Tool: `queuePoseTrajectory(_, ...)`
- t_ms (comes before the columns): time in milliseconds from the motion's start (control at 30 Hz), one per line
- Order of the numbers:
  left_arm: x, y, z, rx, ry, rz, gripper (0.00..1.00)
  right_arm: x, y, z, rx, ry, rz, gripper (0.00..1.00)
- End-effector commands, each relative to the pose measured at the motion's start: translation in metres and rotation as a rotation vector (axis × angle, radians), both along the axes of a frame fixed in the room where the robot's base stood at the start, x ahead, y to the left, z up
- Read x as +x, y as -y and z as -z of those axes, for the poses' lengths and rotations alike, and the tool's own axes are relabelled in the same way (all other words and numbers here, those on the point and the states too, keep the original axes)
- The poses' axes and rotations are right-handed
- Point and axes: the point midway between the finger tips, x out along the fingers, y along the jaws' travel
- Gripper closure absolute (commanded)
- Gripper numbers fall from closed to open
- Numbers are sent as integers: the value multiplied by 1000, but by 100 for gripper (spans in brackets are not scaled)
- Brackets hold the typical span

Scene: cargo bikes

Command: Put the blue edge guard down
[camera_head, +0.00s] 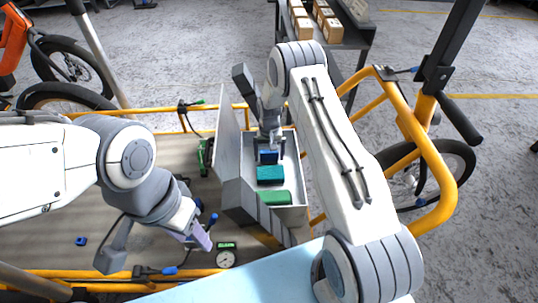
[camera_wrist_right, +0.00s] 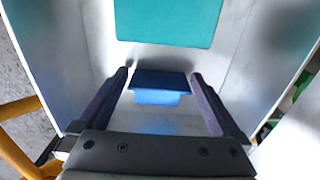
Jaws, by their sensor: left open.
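The blue edge guard (camera_head: 268,157) is inside the grey open box (camera_head: 299,170), at its far end. In the right wrist view the guard (camera_wrist_right: 160,82) sits between the two fingers of my right gripper (camera_wrist_right: 160,78), which are close against its sides. I cannot tell whether its underside touches the box floor. My right gripper (camera_head: 268,148) reaches down into the box from above. My left gripper (camera_head: 203,238) is open and empty over the near side of the cargo deck, left of the box.
A teal block (camera_head: 270,175) and a green block (camera_head: 262,198) lie in the box nearer to me. The teal one shows in the wrist view (camera_wrist_right: 168,20). A round gauge (camera_head: 226,258) and a small blue piece (camera_head: 81,241) are on the wooden deck (camera_head: 50,215). Yellow rails (camera_head: 440,190) border it.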

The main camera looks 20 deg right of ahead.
Motion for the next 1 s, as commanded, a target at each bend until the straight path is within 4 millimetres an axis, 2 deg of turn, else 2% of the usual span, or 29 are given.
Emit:
queuePoseTrajectory(133, 0, 0, -1, 0, 0, 0, 50, 0, 0, -2, 0, 1, 0, 0)
queuePoseTrajectory(267, 0, 0, -8, 0, 0, 0, 50, 1, 0, -16, -1, 2, 0, 0)
queuePoseTrajectory(500, 0, 0, -28, 0, 0, 0, 50, 1, 0, -68, 0, 3, 0, 0)
queuePoseTrajectory(700, 0, 0, -40, 0, 0, 0, 50, 0, 0, -105, 0, 1, 0, 0)
queuePoseTrajectory(833, 0, 0, -44, 0, 0, 0, 50, 0, 0, -119, 0, 1, 0, 0)
queuePoseTrajectory(1000, 0, 0, -44, 0, 0, 0, 50, 0, 0, -124, 0, 0, 0, 0)
